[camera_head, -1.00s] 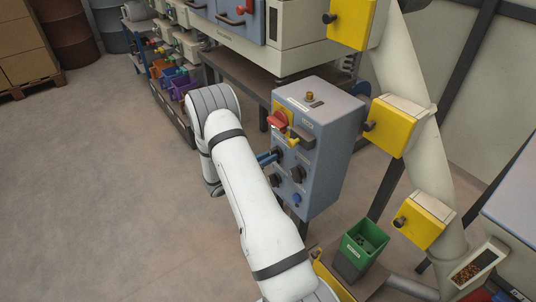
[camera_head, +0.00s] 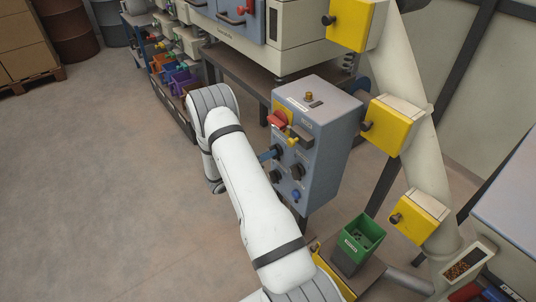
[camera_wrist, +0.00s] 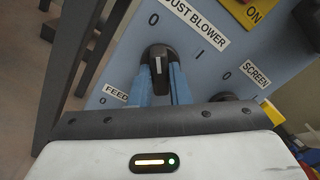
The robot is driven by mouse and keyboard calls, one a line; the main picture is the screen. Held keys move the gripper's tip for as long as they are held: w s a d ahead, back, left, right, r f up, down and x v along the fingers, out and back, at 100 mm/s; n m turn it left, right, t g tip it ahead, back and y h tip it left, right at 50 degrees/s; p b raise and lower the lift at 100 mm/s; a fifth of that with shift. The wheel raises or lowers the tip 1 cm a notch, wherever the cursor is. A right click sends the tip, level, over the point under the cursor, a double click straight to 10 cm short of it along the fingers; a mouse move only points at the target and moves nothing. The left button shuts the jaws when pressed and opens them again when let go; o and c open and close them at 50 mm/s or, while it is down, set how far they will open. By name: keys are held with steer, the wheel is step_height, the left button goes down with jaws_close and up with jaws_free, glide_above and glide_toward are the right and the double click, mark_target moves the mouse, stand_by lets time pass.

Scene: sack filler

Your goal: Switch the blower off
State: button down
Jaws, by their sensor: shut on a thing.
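The dust blower knob (camera_wrist: 157,53) is a black rotary knob with a white mark on the blue-grey control box (camera_head: 325,150). In the wrist view its label (camera_wrist: 195,20) reads "DUST BLOWER", with a 0 above the knob and an I to its right. The white mark points up in the picture, toward the 0. My gripper (camera_wrist: 159,82) has its two blue fingers shut on the knob, one on each side. In the head view the gripper (camera_head: 269,154) is at the box's front face, and the fingers and my arm hide the knob.
The box also bears a red rotary switch (camera_head: 277,119), a yellow lever (camera_head: 293,141), other black knobs (camera_head: 297,171) and a blue button (camera_head: 295,195). A knob labelled SCREEN (camera_wrist: 258,74) is close by. A green bin (camera_head: 362,238) stands below right. The floor at left is clear.

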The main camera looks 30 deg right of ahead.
stand_by(0.3)
steer(key=c, duration=1.4)
jaws_free()
steer(key=shift+o, duration=0.2)
steer(key=a, duration=0.8)
steer(key=shift+s, duration=0.25)
steer(key=shift+d, duration=0.1)
